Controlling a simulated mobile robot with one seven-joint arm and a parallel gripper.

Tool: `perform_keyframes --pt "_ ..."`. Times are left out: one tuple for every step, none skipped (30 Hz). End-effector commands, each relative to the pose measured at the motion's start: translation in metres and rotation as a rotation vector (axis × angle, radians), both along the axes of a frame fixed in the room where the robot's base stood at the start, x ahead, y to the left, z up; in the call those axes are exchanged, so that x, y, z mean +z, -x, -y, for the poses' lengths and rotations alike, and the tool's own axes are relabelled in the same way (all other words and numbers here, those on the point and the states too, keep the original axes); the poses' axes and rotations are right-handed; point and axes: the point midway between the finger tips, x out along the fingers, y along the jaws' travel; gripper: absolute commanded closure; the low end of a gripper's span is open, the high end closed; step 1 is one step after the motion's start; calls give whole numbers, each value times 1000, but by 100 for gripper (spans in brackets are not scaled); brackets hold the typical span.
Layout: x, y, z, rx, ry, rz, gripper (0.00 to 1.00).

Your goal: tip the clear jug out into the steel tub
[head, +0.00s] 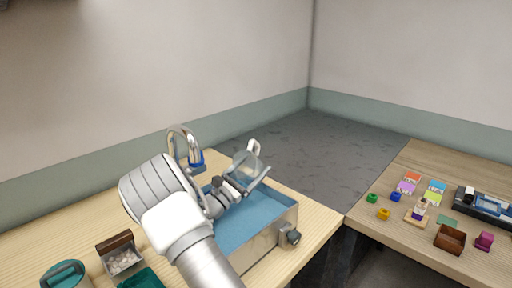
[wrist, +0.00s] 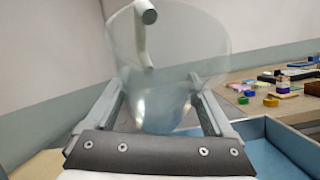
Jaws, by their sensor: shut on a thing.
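My gripper (head: 244,188) is shut on the clear jug (head: 243,163) and holds it above the steel tub (head: 268,243). In the wrist view the clear jug (wrist: 190,50) sits between the two fingers of my gripper (wrist: 155,95), with its pale handle at the top. The jug looks tilted in the head view. I cannot tell whether anything is in it. The tub has tan-grey outer walls and a blue inside. My arm hides its left part. The tub's blue inside also shows at the lower right of the wrist view (wrist: 270,153).
A curved metal tap (head: 184,141) with a blue base stands behind the tub. A dark knob (head: 293,237) sticks out of the tub's front right. A box of pale balls (head: 122,259) and a teal-lidded container (head: 64,272) stand front left. Small coloured items cover the right table (head: 400,225).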

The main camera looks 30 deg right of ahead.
Motion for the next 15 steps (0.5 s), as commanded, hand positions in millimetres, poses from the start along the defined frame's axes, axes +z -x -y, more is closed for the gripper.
perform_keyframes --pt "1 0 -2 4 -19 -19 100" --pt "0 0 -3 7 -27 -27 100" --pt "-1 0 -3 8 -37 -37 100" --pt "-1 0 -4 9 -44 -43 100" --pt "0 1 -4 9 -51 -50 100" --pt "1 1 -4 9 -62 -59 100" --pt "2 1 -4 9 -71 -67 100" --pt "3 2 -5 8 -82 -77 100" --pt "5 3 -5 8 -97 -92 100" --pt "6 3 -6 8 -110 -102 100" --pt "7 3 -6 8 -123 -113 100" --pt "8 4 -7 9 -140 -128 100" --pt "9 4 -7 8 -153 -141 100" --pt "9 5 -8 9 -165 -152 100" --pt "10 5 -9 9 -183 -168 100"
